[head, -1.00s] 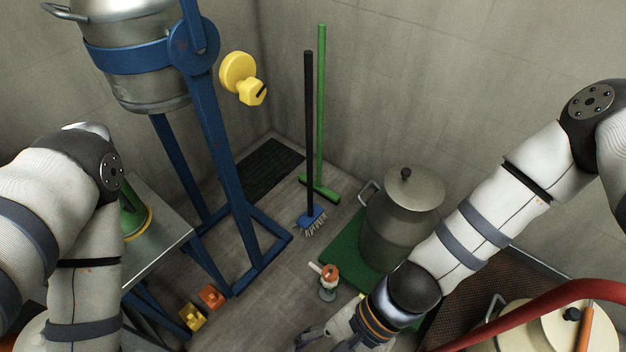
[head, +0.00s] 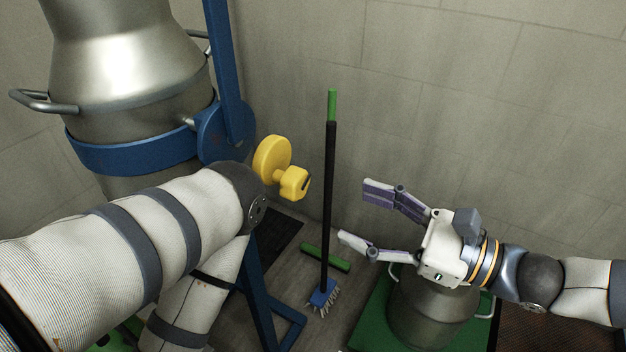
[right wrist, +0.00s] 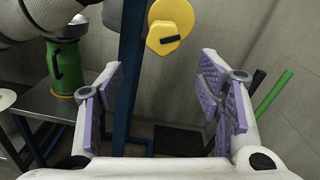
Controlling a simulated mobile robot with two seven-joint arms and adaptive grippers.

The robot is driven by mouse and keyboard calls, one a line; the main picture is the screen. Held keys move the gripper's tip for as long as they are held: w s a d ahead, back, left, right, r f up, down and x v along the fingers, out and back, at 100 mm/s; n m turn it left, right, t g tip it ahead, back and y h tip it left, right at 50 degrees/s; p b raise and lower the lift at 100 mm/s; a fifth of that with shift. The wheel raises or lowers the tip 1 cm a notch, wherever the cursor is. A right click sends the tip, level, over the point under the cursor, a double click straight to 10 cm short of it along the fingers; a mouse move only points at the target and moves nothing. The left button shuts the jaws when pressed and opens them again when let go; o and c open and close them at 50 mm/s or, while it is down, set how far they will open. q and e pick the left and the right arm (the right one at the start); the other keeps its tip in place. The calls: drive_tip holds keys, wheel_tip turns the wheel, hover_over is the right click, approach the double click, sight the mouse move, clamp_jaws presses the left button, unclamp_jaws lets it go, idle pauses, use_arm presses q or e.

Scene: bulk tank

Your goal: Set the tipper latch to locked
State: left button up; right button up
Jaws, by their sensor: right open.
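The tipper latch appears to be the yellow knob (head: 294,183) with a black mark, in front of a round yellow disc (head: 271,158) beside the blue tipper frame (head: 228,130). In the right wrist view the knob (right wrist: 162,38) is ahead at the top, between the finger directions. I cannot read a locked marking. My right gripper (head: 356,215) is open and empty, to the right of the knob and apart from it; its padded fingers (right wrist: 160,75) also show in the right wrist view. My left arm crosses the lower left of the head view; its gripper is out of view.
A metal can (head: 125,65) hangs in the blue frame's band. A black-handled brush (head: 327,200) and a green broom (head: 325,257) stand by the wall. A lidded can (head: 430,310) stands on a green mat below my right gripper. A green container (right wrist: 66,65) stands on a side table.

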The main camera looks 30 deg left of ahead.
sight(303, 188)
drive_tip(key=a, duration=0.4)
drive_tip(key=w+a, duration=0.1)
drive_tip(key=a, duration=0.6)
drive_tip(key=shift+w+a+r, duration=0.15)
drive_tip(key=shift+a+r, duration=0.05)
drive_tip(key=shift+a, duration=0.15)
drive_tip(key=c, duration=1.2)
use_arm(q)
drive_tip(key=shift+r, duration=0.1)
use_arm(e)
drive_tip(key=shift+o, duration=0.2)
